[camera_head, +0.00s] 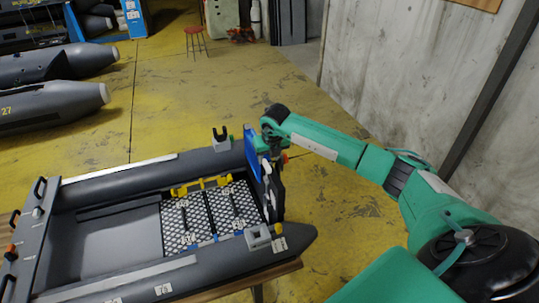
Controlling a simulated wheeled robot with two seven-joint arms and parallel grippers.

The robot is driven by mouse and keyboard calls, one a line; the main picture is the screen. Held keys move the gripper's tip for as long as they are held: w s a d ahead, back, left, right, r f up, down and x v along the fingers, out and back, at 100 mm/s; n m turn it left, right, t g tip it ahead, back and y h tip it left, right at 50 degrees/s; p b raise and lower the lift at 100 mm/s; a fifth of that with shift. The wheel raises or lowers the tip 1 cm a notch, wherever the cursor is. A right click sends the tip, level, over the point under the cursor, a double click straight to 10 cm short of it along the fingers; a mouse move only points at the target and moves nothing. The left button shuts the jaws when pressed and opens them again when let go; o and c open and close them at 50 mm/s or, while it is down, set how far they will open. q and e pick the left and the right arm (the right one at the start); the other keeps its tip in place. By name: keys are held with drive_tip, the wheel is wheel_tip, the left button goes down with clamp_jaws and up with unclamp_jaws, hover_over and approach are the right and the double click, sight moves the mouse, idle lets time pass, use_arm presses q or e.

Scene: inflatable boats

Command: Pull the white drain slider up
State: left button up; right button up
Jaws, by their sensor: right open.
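The grey inflatable boat (130,179) lies on a stand with its transom (275,195) at the right end. A small white piece on the transom (266,168), which looks like the drain slider, sits beside a blue panel (252,150). It is small and partly hidden, so its height in its track is unclear. My right arm reaches in from the right, and its open gripper (272,152) points down at the top of the transom, close to the white piece. I cannot tell whether they touch. My left gripper is not in view.
A yellow bracket (202,186) spans the patterned boat floor. A dark fork-shaped holder (221,138) stands on the far tube. Other boats (50,105) lie at the left, and a red stool (195,40) is at the back.

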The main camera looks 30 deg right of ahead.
sight(267, 165)
drive_tip(key=b+x, duration=0.2)
drive_tip(key=x, duration=0.2)
drive_tip(key=shift+f+b, duration=0.35)
drive_tip(key=shift+b+x, duration=1)
drive_tip(key=shift+x, duration=0.05)
drive_tip(key=shift+w, duration=0.15)
clamp_jaws()
